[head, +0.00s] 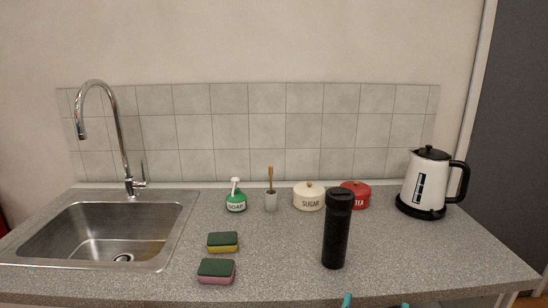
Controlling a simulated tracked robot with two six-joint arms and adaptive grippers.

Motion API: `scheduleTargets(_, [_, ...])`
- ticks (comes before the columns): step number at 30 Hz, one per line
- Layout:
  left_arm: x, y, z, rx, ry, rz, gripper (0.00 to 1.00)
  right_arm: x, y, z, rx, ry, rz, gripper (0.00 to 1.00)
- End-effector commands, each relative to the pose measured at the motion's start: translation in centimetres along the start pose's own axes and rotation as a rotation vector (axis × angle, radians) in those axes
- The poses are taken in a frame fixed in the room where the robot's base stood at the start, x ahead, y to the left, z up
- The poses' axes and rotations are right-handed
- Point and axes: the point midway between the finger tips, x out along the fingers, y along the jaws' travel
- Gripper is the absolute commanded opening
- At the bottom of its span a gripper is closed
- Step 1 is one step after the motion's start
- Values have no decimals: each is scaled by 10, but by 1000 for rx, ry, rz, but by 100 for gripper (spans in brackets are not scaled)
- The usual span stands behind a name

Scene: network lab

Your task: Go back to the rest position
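Two teal tips, which look like the fingertips of my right gripper (376,303), just show at the bottom edge of the head view, right of centre. They are apart with nothing visible between them; the rest of this gripper is cut off by the frame. They are in front of and below the black bottle (336,232), which stands upright on the counter (280,245). My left gripper is not in view.
A steel sink (62,232) with a tall faucet (122,145) is at left. Two sponges (222,242) (216,271) lie near the middle. A soap bottle (236,200), brush holder (270,201), sugar pot (309,199), red tea pot (357,196) and kettle (426,185) stand behind.

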Motion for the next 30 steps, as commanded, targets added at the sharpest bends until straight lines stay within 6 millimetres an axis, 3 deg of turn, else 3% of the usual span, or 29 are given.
scheduleTargets(5, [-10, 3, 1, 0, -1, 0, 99, 29, 22, 47, -97, -107, 68, 88])
scheduleTargets(8, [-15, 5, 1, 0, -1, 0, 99, 44, 30, 86, -154, -191, 67, 88])
scheduleTargets(11, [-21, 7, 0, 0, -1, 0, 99, 55, 35, 139, -191, -313, 32, 88])
scheduleTargets(14, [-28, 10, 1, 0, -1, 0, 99, 54, 38, 210, -189, -489, -42, 88])
scheduleTargets(15, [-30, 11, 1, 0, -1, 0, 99, 48, 36, 240, -174, -572, -83, 88])
scheduleTargets(17, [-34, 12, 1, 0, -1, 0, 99, 32, 33, 284, -136, -700, -147, 88])
scheduleTargets(18, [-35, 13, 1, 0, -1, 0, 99, 18, 28, 311, -104, -788, -193, 88])
scheduleTargets(21, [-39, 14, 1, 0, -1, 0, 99, -28, 13, 364, -13, -1007, -309, 88])
scheduleTargets(24, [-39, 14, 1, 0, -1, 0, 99, -76, -8, 393, 61, -1198, -425, 88])
scheduleTargets(27, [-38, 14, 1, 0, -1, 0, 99, -110, -23, 398, 105, -1335, -508, 88])
scheduleTargets(30, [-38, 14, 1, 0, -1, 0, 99, -131, -25, 398, 139, -1432, -518, 88])
